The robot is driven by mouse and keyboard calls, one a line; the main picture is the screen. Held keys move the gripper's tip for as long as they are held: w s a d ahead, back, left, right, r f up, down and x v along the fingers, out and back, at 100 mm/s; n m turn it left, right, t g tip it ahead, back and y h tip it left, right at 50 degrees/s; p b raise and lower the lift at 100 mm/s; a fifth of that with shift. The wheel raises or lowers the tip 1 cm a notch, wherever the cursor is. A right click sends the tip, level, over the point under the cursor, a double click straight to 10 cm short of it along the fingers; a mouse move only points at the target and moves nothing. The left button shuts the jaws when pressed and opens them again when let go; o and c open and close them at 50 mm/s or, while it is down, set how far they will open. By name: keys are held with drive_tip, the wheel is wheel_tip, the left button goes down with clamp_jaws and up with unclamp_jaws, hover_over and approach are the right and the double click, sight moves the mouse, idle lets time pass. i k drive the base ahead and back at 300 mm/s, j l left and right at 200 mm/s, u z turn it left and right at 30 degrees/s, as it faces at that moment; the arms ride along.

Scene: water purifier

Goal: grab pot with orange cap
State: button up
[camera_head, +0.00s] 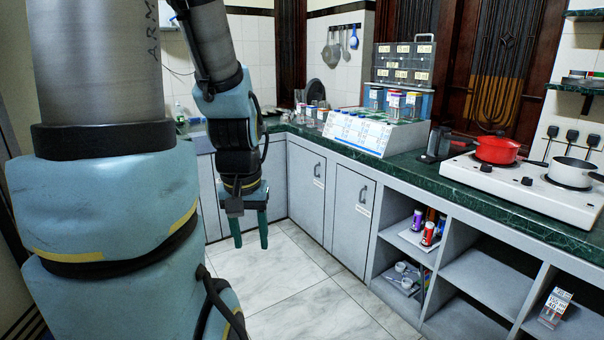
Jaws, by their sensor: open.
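Small clear pots with coloured caps stand on the green worktop. One pot (411,105) by the white labelled rack has a cap that looks orange, though it is too small to be sure. Beside it are a pot with a reddish cap (394,101) and a pot with a blue cap (376,99). My gripper (250,236) hangs over the floor in front of the grey cupboards, fingers pointing down. It is open and empty, well apart from the pots, which are to the right and farther back.
The green worktop (420,165) runs along the back and right. A white hob (520,189) carries a red pan (497,150) and a white pan (572,172). Open shelves below hold several coloured canisters (428,233). The tiled floor (300,290) is clear.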

sight(323, 113)
drive_tip(key=i+l, duration=0.15)
drive_tip(key=i, duration=0.35)
drive_tip(key=i+l, duration=0.1)
drive_tip(key=i, duration=0.45)
drive_tip(key=i+l, duration=0.15)
drive_tip(key=i, duration=0.35)
drive_tip(key=i+l, duration=0.15)
drive_tip(key=i, duration=0.4)
drive_tip(key=i+l+u, duration=0.2)
drive_tip(key=i+u, duration=0.15)
drive_tip(key=i, duration=0.15)
drive_tip(key=i+l+u, duration=0.75)
drive_tip(key=i+l, duration=0.15)
